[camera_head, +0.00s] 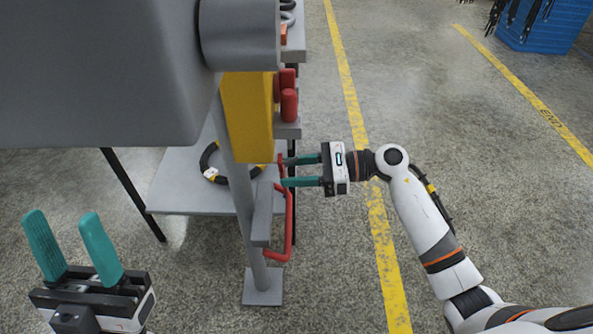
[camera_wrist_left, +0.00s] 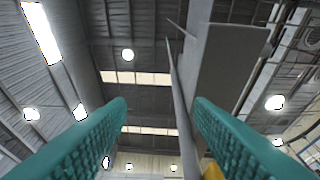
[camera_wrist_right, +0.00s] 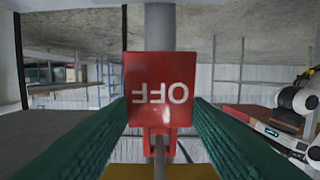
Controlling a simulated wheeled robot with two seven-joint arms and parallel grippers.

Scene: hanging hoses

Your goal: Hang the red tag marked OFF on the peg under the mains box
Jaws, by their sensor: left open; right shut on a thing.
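The red tag (camera_wrist_right: 160,82) marked OFF fills the middle of the right wrist view, its letters upside down there. My right gripper (camera_head: 300,173) is shut on the tag, whose red edge shows between the teal fingertips (camera_head: 281,163). The tag is just below a yellow box (camera_head: 246,115) on a grey post (camera_head: 240,190). A slotted red end of the tag (camera_wrist_right: 160,142) points towards the yellow box. My left gripper (camera_head: 72,250) is open and empty at lower left.
A large grey box (camera_head: 100,80) hides the upper left. A bent red handle (camera_head: 288,225) stands out from the post below my right gripper. A black hose coil (camera_head: 208,165) lies on a grey shelf (camera_head: 180,195) behind the post.

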